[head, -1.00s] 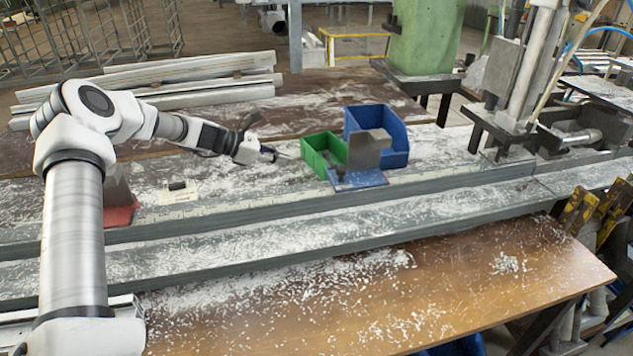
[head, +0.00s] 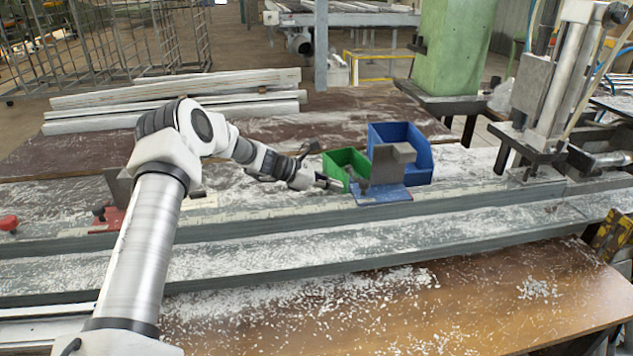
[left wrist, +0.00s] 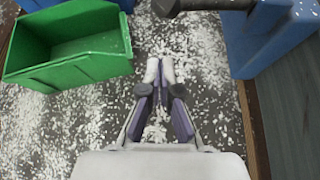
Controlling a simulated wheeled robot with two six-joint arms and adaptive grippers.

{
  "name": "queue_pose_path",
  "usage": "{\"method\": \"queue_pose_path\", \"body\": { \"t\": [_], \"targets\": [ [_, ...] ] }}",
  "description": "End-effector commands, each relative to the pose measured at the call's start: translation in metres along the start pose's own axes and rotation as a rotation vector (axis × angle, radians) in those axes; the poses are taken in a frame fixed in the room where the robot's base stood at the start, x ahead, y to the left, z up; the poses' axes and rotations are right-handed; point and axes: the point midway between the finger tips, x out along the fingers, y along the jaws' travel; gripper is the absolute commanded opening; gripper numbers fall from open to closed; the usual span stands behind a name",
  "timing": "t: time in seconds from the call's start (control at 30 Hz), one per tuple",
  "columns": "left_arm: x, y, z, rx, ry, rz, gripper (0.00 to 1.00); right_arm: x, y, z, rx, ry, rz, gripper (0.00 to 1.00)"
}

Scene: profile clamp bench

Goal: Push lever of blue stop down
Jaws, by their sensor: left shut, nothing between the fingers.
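The blue stop (head: 383,195) sits on the rail, with a grey block (head: 391,160) standing on its blue base. It also shows at the right of the left wrist view (left wrist: 272,40). Its dark lever (left wrist: 215,4) lies across the top of the left wrist view, cut by the frame edge; in the head view it is too small to judge its angle. My left gripper (head: 337,185) is shut and empty, just left of the stop. In the left wrist view its fingertips (left wrist: 160,70) are together, apart from the lever. My right gripper is not in view.
A green bin (head: 346,168) stands close behind my left gripper, with a taller blue bin (head: 412,150) beside it. A red stop (head: 108,218) is at the left, partly behind my arm. White chips cover the bench. A clamp machine (head: 545,110) stands at the right.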

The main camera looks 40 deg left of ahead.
Motion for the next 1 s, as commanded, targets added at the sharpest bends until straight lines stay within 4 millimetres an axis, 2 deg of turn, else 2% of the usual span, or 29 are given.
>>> {"method": "queue_pose_path", "body": {
  "t": [0.03, 0.1, 0.3, 0.73, 1.0],
  "targets": [
    [0.012, -0.001, -0.001, 0.002, 0.004, -0.003, 0.00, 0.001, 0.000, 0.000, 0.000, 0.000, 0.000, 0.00],
    [0.005, 0.001, 0.018, 0.002, -0.004, 0.001, 0.00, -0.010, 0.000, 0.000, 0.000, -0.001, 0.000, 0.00],
    [-0.002, 0.000, 0.037, 0.000, -0.002, 0.001, 0.00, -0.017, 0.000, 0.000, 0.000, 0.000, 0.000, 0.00],
    [-0.002, 0.000, 0.038, 0.004, -0.001, 0.003, 0.00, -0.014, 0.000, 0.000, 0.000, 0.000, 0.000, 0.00],
    [0.005, 0.008, 0.043, 0.084, -0.001, 0.045, 0.00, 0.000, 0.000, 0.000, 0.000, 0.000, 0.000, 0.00]
  ]
}}
